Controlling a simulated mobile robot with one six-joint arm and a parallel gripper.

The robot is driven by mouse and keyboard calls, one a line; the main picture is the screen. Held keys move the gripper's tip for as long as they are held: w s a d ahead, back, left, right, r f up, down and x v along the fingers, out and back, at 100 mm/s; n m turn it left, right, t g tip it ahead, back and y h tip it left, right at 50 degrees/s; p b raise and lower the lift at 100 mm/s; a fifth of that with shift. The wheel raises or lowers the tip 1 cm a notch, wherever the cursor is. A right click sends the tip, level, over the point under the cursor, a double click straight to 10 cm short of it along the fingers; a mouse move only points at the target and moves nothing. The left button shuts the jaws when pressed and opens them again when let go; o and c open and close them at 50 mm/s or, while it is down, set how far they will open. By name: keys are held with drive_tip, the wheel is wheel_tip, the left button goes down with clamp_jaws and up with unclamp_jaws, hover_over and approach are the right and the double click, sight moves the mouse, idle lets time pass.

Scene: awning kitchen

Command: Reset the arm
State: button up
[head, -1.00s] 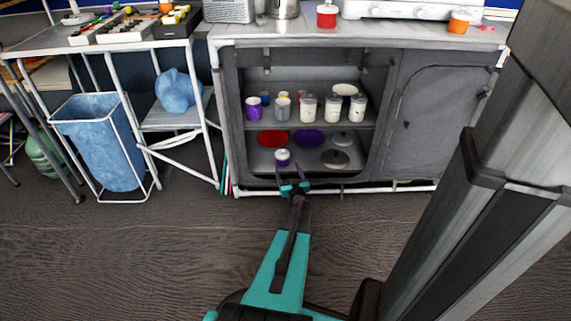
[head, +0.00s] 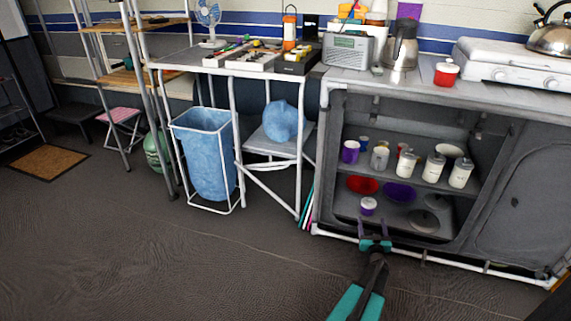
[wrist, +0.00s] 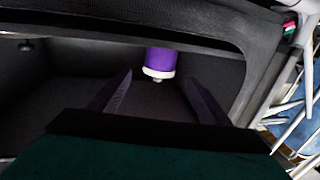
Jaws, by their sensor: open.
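My gripper (head: 374,228) is at the lower front of the grey cupboard (head: 325,215) in the head view. Its two dark fingers are apart, with nothing between them. A purple jar with a white end (head: 368,206) stands on the cupboard's bottom level, just beyond the fingertips. In the wrist view the fingers (wrist: 160,95) are spread, and the purple and white jar (wrist: 160,62) is ahead of them, not held. My teal arm reaches in from the bottom of the head view.
Purple, grey and white jars stand on the middle shelf. A red plate (head: 362,185) and a purple plate (head: 399,193) lie below. A blue bin (head: 205,160) stands left of the cupboard. The floor (head: 130,245) at front left is clear.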

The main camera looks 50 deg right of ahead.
drive_tip(key=shift+w, duration=0.1)
drive_tip(key=w+a+n+g+y+p, duration=0.15)
drive_tip(key=w+a+y+p, duration=0.55)
drive_tip(key=w+a, duration=0.95)
drive_tip(key=w+a+r+n+g+y+p, duration=0.1)
drive_tip(key=w+a+g+p, duration=0.3)
drive_tip(key=a, duration=0.8)
drive_tip(key=w+a+n+y+p, duration=0.1)
drive_tip(key=w+a+y+p, duration=0.1)
drive_tip(key=a+p, duration=0.65)
drive_tip(key=s+a+r+n+g+y+p, duration=0.1)
drive_tip(key=s+a+r+p, duration=0.1)
drive_tip(key=a, duration=0.7)
drive_tip(key=s+a+r+n+g+y+p, duration=0.1)
drive_tip(key=s+a+r+g+p, duration=0.1)
drive_tip(key=a, duration=0.7)
drive_tip(key=s+a+r+n+g+y+p, duration=0.1)
drive_tip(key=s+a+r+n+p, duration=0.1)
drive_tip(key=a, duration=0.7)
drive_tip(key=s+a+r+n+g+y+p, duration=0.1)
drive_tip(key=s+a+r+g+p, duration=0.2)
drive_tip(key=s+a+r, duration=0.3)
drive_tip(key=s+a+r+n+g+y+p, duration=0.1)
drive_tip(key=s+a+r+n+g+p, duration=0.1)
drive_tip(key=s+a+r, duration=0.5)
drive_tip(key=s+a+g+p, duration=0.1)
drive_tip(key=s+a+p, duration=0.1)
drive_tip(key=a, duration=0.2)
drive_tip(key=shift+s+a, duration=0.25)
drive_tip(key=shift+a, duration=0.15)
